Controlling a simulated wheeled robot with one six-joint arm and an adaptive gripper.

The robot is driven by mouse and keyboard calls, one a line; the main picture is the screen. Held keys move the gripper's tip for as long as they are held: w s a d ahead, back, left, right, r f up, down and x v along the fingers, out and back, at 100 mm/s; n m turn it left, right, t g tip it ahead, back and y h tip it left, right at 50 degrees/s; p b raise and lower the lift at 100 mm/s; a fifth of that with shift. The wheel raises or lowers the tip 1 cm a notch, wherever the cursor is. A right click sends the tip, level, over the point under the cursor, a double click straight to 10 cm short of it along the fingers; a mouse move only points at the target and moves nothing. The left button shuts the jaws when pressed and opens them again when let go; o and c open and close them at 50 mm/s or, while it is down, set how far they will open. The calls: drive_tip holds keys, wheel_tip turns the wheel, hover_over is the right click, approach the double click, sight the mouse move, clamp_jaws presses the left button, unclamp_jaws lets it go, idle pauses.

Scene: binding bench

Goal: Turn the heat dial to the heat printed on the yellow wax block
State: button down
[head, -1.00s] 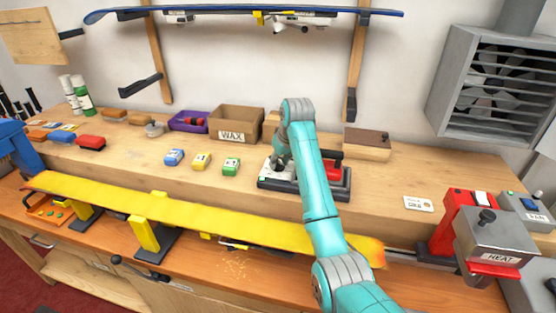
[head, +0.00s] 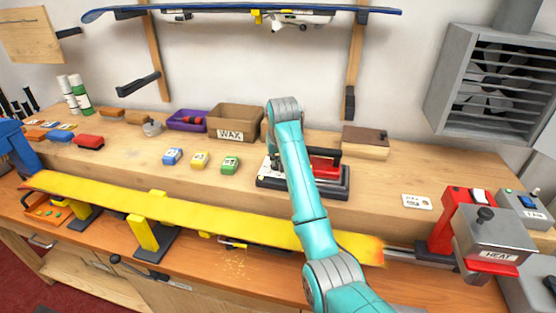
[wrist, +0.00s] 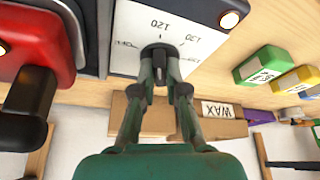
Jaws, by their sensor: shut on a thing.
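The white dial plate (wrist: 120,30) carries printed numbers, with 120 and 130 readable beside the dark heat dial (wrist: 158,48). My gripper (wrist: 160,58) is shut on the dial, with its fingers on either side of the knob. The fingers hide much of the dial, and I cannot tell where its pointer stands. The yellow wax block (head: 200,160) lies on the bench between a blue and a green block. It also shows in the wrist view (wrist: 298,80), but its print is too small to read.
The red iron (head: 325,167) with a black handle sits on the dark stand right beside the dial plate. The green block (head: 230,165) and the cardboard WAX box (head: 235,120) are to the left. A yellow ski (head: 190,213) runs along the front.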

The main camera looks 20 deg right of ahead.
sight(278, 174)
drive_tip(key=shift+m, duration=0.3)
drive_tip(key=c, duration=1.2)
unclamp_jaws()
drive_tip(key=v, duration=0.7)
drive_tip(key=shift+r, duration=0.2)
drive_tip(key=shift+s+a, duration=0.1)
